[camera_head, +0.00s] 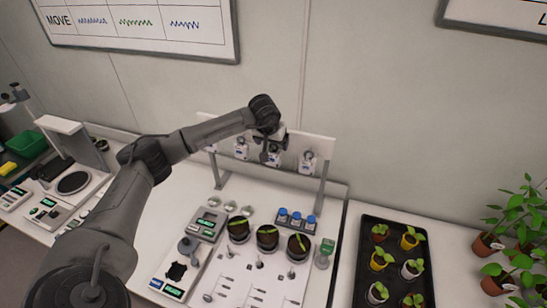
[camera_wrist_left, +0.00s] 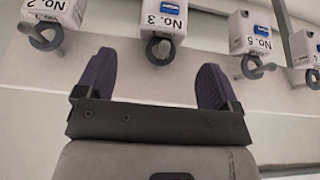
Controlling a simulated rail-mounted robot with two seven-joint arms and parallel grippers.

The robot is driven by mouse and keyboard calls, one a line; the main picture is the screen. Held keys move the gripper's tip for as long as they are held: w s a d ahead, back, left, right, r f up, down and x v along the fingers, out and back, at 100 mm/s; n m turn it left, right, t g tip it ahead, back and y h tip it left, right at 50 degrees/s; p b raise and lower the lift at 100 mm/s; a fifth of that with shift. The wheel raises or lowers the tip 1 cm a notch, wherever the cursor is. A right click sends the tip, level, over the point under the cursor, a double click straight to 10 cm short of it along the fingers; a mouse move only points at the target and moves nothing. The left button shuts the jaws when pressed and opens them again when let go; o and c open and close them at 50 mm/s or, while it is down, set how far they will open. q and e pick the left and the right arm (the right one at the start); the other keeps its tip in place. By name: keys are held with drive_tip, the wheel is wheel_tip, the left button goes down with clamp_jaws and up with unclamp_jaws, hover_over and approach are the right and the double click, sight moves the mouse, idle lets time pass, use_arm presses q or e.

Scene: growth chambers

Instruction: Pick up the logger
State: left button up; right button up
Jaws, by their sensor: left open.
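Several white loggers hang in a row on the rack. In the wrist view they include one marked No. 2 (camera_wrist_left: 52,8), one marked No. 3 (camera_wrist_left: 164,17) and one marked No. 5 (camera_wrist_left: 249,32), each with a dark ring. In the head view, one logger (camera_head: 241,150) hangs left of my gripper and another (camera_head: 307,161) right of it. My left gripper (camera_head: 271,146) is open at the rack. In the wrist view its purple fingers (camera_wrist_left: 155,77) are spread to either side below the No. 3 logger's ring; nothing is between them. My right gripper is out of view.
The rack's pale board (camera_head: 322,150) stands on the bench behind potted seedlings (camera_head: 268,238) and blue-capped vials (camera_head: 296,218). A black tray (camera_head: 367,228) of pots is at the right. Instruments (camera_head: 72,183) stand at the left.

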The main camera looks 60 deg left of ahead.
sight(273, 151)
use_arm(q)
drive_tip(key=shift+w+a+f+p, duration=0.1)
drive_tip(key=shift+a+f+p, duration=0.05)
drive_tip(key=shift+f+p, duration=0.25)
drive_tip(key=p+x, duration=0.1)
drive_tip(key=x, duration=0.2)
drive_tip(key=shift+f, duration=0.2)
drive_tip(key=shift+w+a+f, duration=0.1)
drive_tip(key=shift+a+f, duration=0.05)
drive_tip(key=shift+f, duration=0.35)
drive_tip(key=c, duration=1)
drive_tip(key=shift+c, duration=0.2)
